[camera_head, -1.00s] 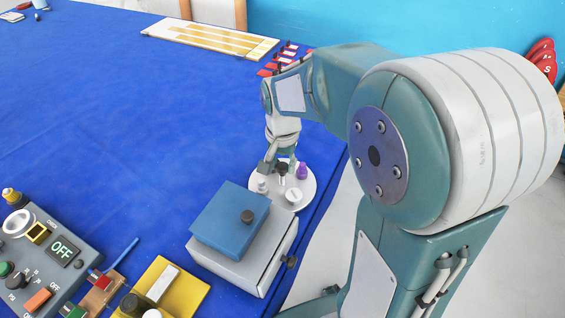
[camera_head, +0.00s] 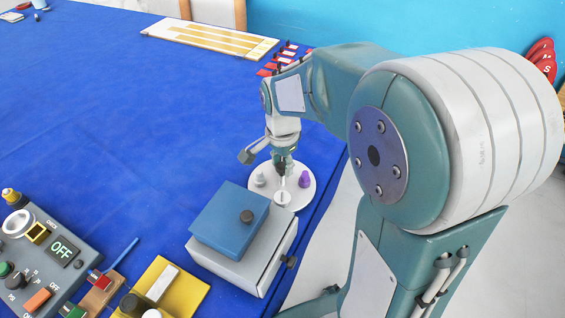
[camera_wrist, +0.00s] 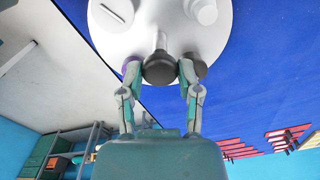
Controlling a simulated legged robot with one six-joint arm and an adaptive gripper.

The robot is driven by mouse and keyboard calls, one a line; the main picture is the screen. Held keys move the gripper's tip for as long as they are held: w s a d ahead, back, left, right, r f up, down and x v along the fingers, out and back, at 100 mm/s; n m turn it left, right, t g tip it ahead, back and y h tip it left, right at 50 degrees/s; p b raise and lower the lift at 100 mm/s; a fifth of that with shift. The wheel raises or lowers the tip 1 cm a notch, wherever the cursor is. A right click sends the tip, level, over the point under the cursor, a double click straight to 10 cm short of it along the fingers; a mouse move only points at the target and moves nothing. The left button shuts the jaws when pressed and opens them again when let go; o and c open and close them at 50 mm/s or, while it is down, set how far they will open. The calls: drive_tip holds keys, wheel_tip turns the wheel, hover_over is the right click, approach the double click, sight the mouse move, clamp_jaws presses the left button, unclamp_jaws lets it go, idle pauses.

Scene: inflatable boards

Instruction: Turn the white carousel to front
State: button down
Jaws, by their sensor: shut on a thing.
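The white carousel (camera_head: 308,193) is a round disc lying on the blue table behind the blue-topped box. It bears a purple piece (camera_head: 304,180), a small white peg (camera_head: 259,179) and a slotted white piece (camera_head: 283,198), nearest the box. My gripper (camera_wrist: 160,72) is over the disc's far side, its fingers on either side of a dark knob (camera_wrist: 160,68) with a pale stem. It is shut on this knob. In the wrist view the purple piece is mostly hidden behind the left finger, and another dark piece (camera_wrist: 198,66) is partly behind the right finger.
The blue-topped grey box (camera_head: 232,222) stands close in front of the carousel. A grey control panel (camera_head: 45,262) reading OFF and a yellow block (camera_head: 175,283) are at the lower left. The table's right edge is near the carousel. The blue table (camera_head: 130,110) is clear at middle left.

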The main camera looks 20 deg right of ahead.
sight(280, 166)
drive_tip(key=shift+s+f+m, duration=0.1)
drive_tip(key=shift+m, duration=2.4)
drive_tip(key=shift+c, duration=1.5)
unclamp_jaws()
drive_tip(key=shift+a, duration=0.15)
drive_tip(key=shift+r, duration=0.2)
wheel_tip(280, 166, up, 12)
drive_tip(key=shift+f, duration=0.15)
